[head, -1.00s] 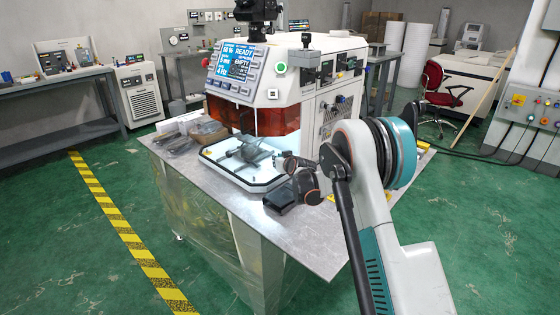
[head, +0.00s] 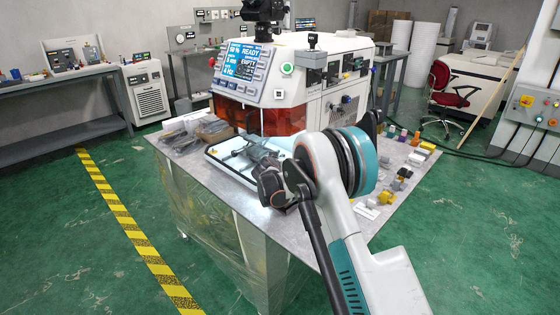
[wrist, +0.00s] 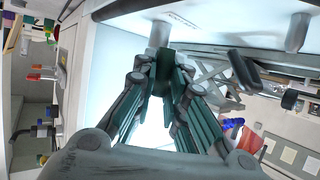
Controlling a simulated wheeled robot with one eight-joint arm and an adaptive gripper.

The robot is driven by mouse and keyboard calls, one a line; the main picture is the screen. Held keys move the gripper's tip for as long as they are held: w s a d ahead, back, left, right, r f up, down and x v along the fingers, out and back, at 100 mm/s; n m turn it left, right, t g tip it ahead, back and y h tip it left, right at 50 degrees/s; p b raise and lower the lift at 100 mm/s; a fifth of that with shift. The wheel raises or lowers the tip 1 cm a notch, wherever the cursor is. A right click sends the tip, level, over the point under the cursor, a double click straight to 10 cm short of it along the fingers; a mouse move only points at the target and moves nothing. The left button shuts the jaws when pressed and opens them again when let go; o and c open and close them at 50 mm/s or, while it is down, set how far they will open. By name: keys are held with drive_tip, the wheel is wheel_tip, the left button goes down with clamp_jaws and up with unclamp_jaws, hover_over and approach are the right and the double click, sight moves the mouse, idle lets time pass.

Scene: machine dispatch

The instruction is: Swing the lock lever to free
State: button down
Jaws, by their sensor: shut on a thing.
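The machine (head: 300,88) stands on a metal-topped table, its screen reading READY and EMPTY. My gripper (wrist: 165,75) is at the bright bay in the machine's lower front. In the wrist view its green-padded fingers are closed together at the end of a grey rod (wrist: 159,35), which seems to be the lock lever; the fingers cover its end. A black block-shaped part (wrist: 243,70) lies right of the fingers, apart from them. In the head view my gripper (head: 237,148) is small, and my wrist hides part of the bay, so the lever cannot be made out there.
An orange guard (head: 282,120) hangs above the bay's tray (head: 225,166). Grey parts and a box (head: 214,131) lie left of the bay. Several small coloured parts (head: 405,172) stand on the table to the right. A second grey post (wrist: 298,32) is right of the grasped rod.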

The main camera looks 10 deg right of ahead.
drive_tip(key=shift+w+a+m+g+h, duration=0.15)
drive_tip(key=shift+a+m+g+h, duration=0.15)
drive_tip(key=shift+m+h, duration=0.3)
drive_tip(key=shift+w+a+m+g+h, duration=0.2)
drive_tip(key=shift+m+g+h, duration=0.1)
drive_tip(key=shift+m+h, duration=0.25)
drive_tip(key=shift+w+a+m+g+h+p, duration=0.1)
drive_tip(key=shift+w+m+g+h+p, duration=0.05)
drive_tip(key=shift+m+g+h, duration=0.5)
drive_tip(key=shift+w+a+m+g+h+p, duration=0.1)
drive_tip(key=shift+w+m+g+h+p, duration=0.05)
drive_tip(key=shift+m+g+h, duration=0.4)
drive_tip(key=shift+m, duration=0.25)
drive_tip(key=c, duration=1.6)
unclamp_jaws()
drive_tip(key=shift+h, duration=0.25)
drive_tip(key=shift+a, duration=0.1)
drive_tip(key=v, duration=1.1)
drive_tip(key=shift+s+a, duration=0.2)
drive_tip(key=shift+s, duration=0.2)
drive_tip(key=shift+r, duration=0.1)
